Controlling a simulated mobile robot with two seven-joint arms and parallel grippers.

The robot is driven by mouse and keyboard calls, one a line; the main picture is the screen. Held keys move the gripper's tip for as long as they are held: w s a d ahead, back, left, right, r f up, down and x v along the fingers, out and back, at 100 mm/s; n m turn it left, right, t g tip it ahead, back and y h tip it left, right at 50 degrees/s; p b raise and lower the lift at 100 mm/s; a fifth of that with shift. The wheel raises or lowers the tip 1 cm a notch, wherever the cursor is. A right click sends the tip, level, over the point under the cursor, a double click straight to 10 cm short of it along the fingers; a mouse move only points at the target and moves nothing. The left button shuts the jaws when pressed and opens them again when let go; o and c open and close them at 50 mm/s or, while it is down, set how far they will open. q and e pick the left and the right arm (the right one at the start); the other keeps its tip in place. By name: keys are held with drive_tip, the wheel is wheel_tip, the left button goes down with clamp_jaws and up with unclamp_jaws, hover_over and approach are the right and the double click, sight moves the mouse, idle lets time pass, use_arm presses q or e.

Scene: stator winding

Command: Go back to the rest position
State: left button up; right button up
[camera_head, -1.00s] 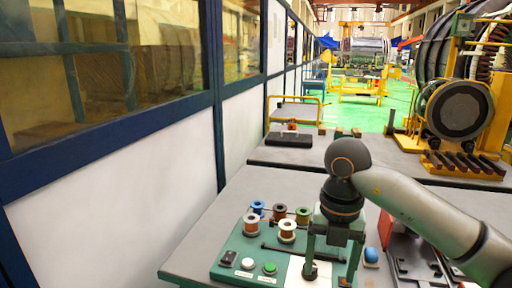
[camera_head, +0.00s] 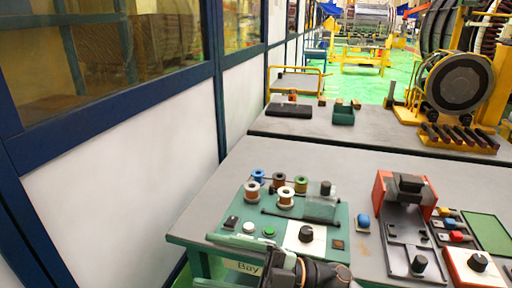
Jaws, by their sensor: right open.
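My right gripper (camera_head: 207,260) is at the bottom edge of the head view, in front of the near edge of the grey table (camera_head: 215,205). It points left, with its two fingers apart and nothing between them. Its dark wrist (camera_head: 310,272) shows at the bottom, and the rest of the arm is out of view. My left gripper is not in view.
A green board (camera_head: 240,222) with several wire spools (camera_head: 285,197) and buttons lies on the table. A blue knob (camera_head: 363,220), a red-and-black fixture (camera_head: 405,190) and a parts tray (camera_head: 455,228) stand to the right. A windowed wall (camera_head: 110,170) runs along the left.

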drive_tip(key=w+d+f+m+t+h+p, duration=0.1)
drive_tip(key=w+d+f+m+t+h, duration=0.2)
drive_tip(key=d+f+m+t+h, duration=0.55)
drive_tip(key=w+d+f+m+t+h, duration=0.4)
drive_tip(key=f+m+t, duration=0.3)
drive_tip(key=m+t, duration=0.5)
drive_tip(key=s+d+f+m+g+h, duration=0.3)
drive_tip(key=s+d+f+g, duration=0.2)
drive_tip(key=s+f, duration=0.4)
drive_tip(key=s+d+f+m+g+h+p, duration=0.1)
drive_tip(key=s+d+f+m+g+h, duration=0.3)
drive_tip(key=s+f, duration=0.4)
wheel_tip(320, 180, down, 3)
drive_tip(key=shift+s+d+r+g, duration=0.15)
drive_tip(key=shift+s+d+g, duration=0.2)
drive_tip(key=shift+d+g, duration=0.35)
